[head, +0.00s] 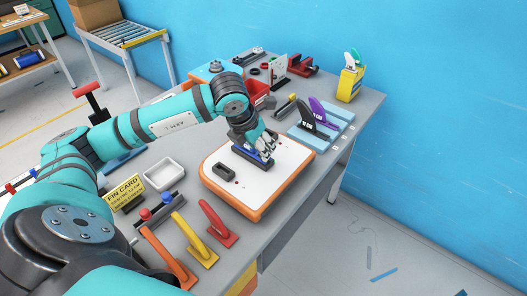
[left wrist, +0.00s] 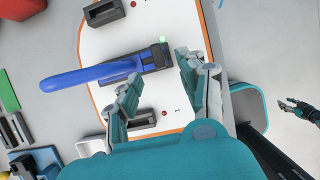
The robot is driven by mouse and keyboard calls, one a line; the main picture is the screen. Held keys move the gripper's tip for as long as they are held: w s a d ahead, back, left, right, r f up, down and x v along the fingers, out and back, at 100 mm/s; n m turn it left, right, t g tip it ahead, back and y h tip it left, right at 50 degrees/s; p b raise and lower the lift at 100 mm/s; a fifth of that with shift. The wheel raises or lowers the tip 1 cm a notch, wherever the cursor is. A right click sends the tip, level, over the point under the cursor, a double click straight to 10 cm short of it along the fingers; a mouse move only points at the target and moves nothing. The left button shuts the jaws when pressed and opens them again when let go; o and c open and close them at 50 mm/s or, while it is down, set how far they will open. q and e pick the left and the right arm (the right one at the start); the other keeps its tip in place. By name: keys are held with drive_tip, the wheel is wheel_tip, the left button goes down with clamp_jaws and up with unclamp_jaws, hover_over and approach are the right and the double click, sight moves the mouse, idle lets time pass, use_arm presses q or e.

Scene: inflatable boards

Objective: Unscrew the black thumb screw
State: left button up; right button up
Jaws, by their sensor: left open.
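The white board with an orange edge (head: 280,188) lies on the grey bench. A blue fin (head: 248,155) sits at the board's centre fin box; in the left wrist view the fin (left wrist: 85,76) points left, with a dark block (left wrist: 157,57) at its right end. I cannot make out the black thumb screw as a separate part; a small green dot (left wrist: 163,39) shows beside that block. My left gripper (head: 264,148) is above the fin, open and empty, its fingertips (left wrist: 155,75) on either side of the block's end. My right gripper (left wrist: 298,110) shows small at the right; its opening is unclear.
Black side boxes (head: 223,172) flank the fin. A white tray (head: 164,174), a yellow fin card (head: 124,192) and orange, yellow and red fins (head: 217,224) lie left and in front. Purple and black fins (head: 318,118) stand on a blue pad behind. The board's front right is clear.

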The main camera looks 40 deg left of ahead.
use_arm(q)
drive_tip(key=x, duration=0.4)
drive_tip(key=shift+p, duration=0.3)
drive_tip(key=shift+w+f, duration=0.25)
drive_tip(key=shift+f, duration=0.35)
use_arm(e)
drive_tip(key=shift+s+d+r, duration=0.2)
drive_tip(key=shift+s+r, duration=0.05)
drive_tip(key=shift+s, duration=0.25)
drive_tip(key=shift+s+d+r, duration=0.2)
drive_tip(key=shift+s, duration=0.3)
use_arm(q)
drive_tip(key=shift+c, duration=0.5)
clamp_jaws()
use_arm(e)
drive_tip(key=shift+w, duration=0.3)
use_arm(q)
drive_tip(key=c, duration=0.6)
unclamp_jaws()
clamp_jaws()
use_arm(e)
drive_tip(key=shift+a, duration=0.25)
